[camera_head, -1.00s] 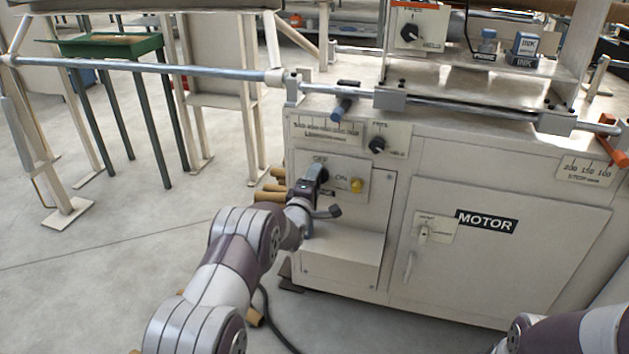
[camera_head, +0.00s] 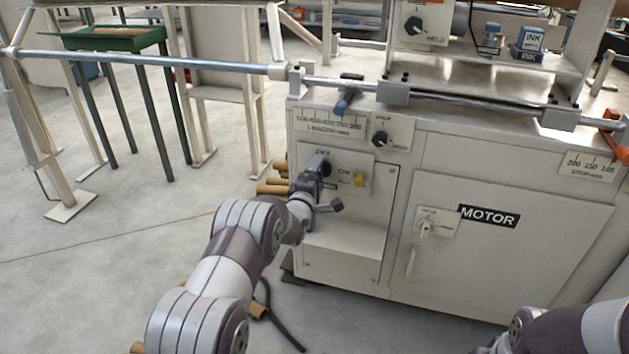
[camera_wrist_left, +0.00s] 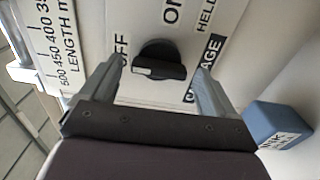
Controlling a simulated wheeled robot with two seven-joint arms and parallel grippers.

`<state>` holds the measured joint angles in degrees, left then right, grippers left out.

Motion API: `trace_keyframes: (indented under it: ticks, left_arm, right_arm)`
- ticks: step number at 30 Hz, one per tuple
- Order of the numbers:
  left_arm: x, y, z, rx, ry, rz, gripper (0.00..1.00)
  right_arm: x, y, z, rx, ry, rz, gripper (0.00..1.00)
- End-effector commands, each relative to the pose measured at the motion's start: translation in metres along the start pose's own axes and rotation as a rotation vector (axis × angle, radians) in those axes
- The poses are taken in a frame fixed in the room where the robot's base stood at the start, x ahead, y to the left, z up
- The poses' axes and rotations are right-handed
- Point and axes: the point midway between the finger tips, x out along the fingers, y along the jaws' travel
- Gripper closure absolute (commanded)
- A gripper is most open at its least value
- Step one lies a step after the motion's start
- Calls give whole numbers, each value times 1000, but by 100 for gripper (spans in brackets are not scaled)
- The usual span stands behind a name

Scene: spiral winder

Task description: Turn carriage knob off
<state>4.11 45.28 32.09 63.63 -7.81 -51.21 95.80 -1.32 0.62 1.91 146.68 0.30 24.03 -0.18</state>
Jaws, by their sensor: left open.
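The carriage knob is a black round knob with a bar handle. In the left wrist view the carriage knob (camera_wrist_left: 160,60) sits between the two fingers of my left gripper (camera_wrist_left: 160,85), which is open. The bar lies nearly level in that picture, with a pale mark at its left end. "OFF" is printed left of it, "ON" above right. I cannot tell whether a finger touches the knob. In the head view my left gripper (camera_head: 316,172) is at the white panel, partly hiding the knob. My right gripper is out of view.
A yellow button (camera_head: 360,180) is right of the left gripper, and another black knob (camera_head: 380,138) is above it. The motor door (camera_head: 500,250) is at the right. Brown tubes (camera_head: 275,187) are left of the cabinet. A blue block (camera_wrist_left: 283,125) is by the right finger.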

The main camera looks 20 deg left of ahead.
Motion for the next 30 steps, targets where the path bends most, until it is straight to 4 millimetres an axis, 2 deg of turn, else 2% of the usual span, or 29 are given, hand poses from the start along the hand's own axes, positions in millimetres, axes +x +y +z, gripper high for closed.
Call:
trace_keyframes:
  ticks: [5, 9, 15, 20, 30]
  left_arm:
    - [-35, 6, 0, 0, 1, -4, 11]
    - [-75, 6, 0, -1, 1, -4, 11]
    - [-114, 3, 0, 0, 1, -2, 11]
    - [-125, 0, 0, 0, 0, -2, 11]
    - [-125, 0, 0, 0, 0, -1, 11]
  right_arm:
    - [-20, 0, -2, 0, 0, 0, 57]
    - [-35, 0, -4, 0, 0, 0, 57]
    - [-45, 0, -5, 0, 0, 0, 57]
    - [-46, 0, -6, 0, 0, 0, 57]
    - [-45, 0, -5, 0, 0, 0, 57]
